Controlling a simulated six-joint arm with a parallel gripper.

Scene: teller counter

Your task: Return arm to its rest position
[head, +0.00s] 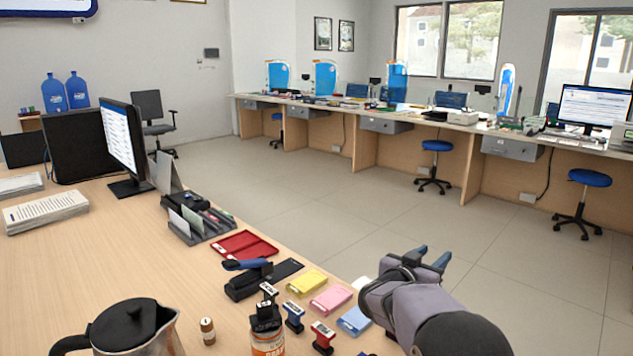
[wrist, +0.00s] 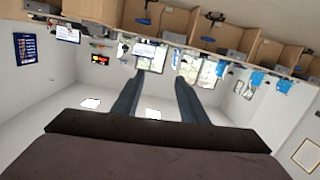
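My gripper (head: 432,259) is raised at the right edge of the wooden desk (head: 95,265) in the head view, its fingers pointing away toward the far counter. In the wrist view the two blue-grey fingers of the gripper (wrist: 155,95) stand apart with nothing between them. The wrist view is upside down and shows the room's far side. My gripper is open and empty, and touches nothing that I can see.
Near the gripper on the desk lie a blue pad (head: 354,321), a pink pad (head: 332,299), a yellow pad (head: 307,282), stamps (head: 323,338) and a black stapler (head: 250,279). A metal jug (head: 135,328) stands at the front left. Open floor (head: 530,270) lies beyond the desk.

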